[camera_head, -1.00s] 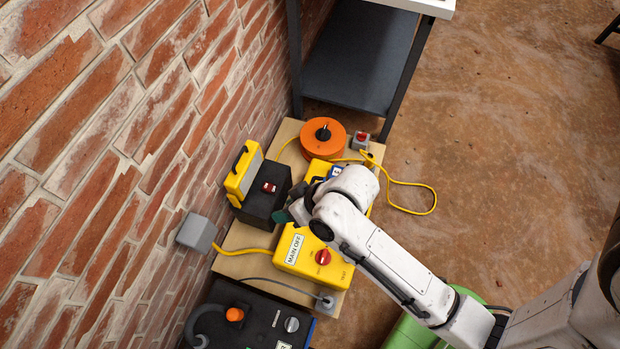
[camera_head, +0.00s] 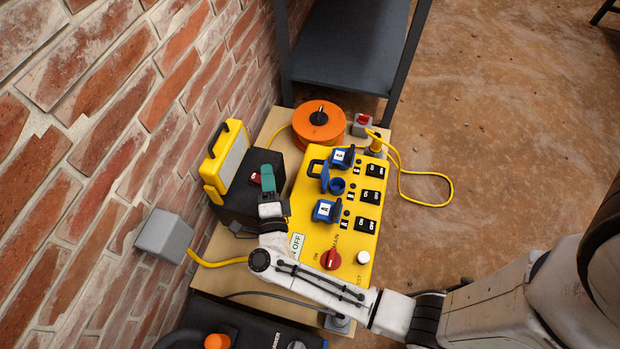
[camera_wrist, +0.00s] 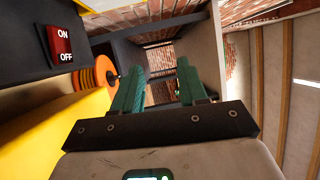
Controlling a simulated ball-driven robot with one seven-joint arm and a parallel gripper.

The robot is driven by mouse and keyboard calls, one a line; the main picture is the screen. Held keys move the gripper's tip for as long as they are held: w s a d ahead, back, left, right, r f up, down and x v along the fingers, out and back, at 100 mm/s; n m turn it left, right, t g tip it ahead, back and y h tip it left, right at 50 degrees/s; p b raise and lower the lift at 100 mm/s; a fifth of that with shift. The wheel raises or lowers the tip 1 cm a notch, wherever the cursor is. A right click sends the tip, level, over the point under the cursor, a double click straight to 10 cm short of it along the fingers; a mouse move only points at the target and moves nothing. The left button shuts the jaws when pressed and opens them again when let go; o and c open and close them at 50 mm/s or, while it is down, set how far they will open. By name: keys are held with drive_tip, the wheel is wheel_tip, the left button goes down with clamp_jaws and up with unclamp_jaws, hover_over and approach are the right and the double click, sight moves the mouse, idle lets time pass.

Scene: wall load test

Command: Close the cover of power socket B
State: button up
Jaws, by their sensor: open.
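The yellow power box (camera_head: 312,222) carries a column of three blue sockets in the head view. The middle socket (camera_head: 338,186) shows its round opening, and its blue cover (camera_head: 325,174) stands open on its left side. I cannot read a letter on that cover. The upper socket cover (camera_head: 342,157) and the lower socket cover (camera_head: 327,210) lie shut with white labels. My gripper (camera_head: 267,178) is left of the sockets, over the black box, apart from the open cover. In the wrist view, its teal fingers (camera_wrist: 160,88) are spread and empty.
The black box (camera_head: 238,203) with a red switch (camera_wrist: 59,45) and a yellow case (camera_head: 222,165) stand by the brick wall. An orange cable reel (camera_head: 318,122) is behind. A yellow cable (camera_head: 425,203) loops over the free floor at right.

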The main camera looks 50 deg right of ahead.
sight(311, 167)
drive_tip(key=s+d+f+m+g+h+b, duration=0.1)
drive_tip(key=s+f+g, duration=0.1)
drive_tip(key=s+d+f+m+g+h+b, duration=0.1)
drive_tip(key=s+f+m+g, duration=0.1)
drive_tip(key=f, duration=0.1)
drive_tip(key=s+d+f+m+g+h+b, duration=0.1)
drive_tip(key=s+f+m+g, duration=0.1)
drive_tip(key=f, duration=0.1)
drive_tip(key=shift+s+f+g, duration=0.2)
drive_tip(key=shift+f+g, duration=0.05)
drive_tip(key=shift+g, duration=0.05)
drive_tip(key=shift+s+d+f, duration=0.1)
drive_tip(key=shift+s+d, duration=0.05)
drive_tip(key=b+x, duration=0.2)
drive_tip(key=x, duration=0.8)
drive_tip(key=shift+s+d, duration=0.1)
drive_tip(key=shift+d, duration=0.2)
clamp_jaws()
drive_tip(key=shift+s, duration=0.1)
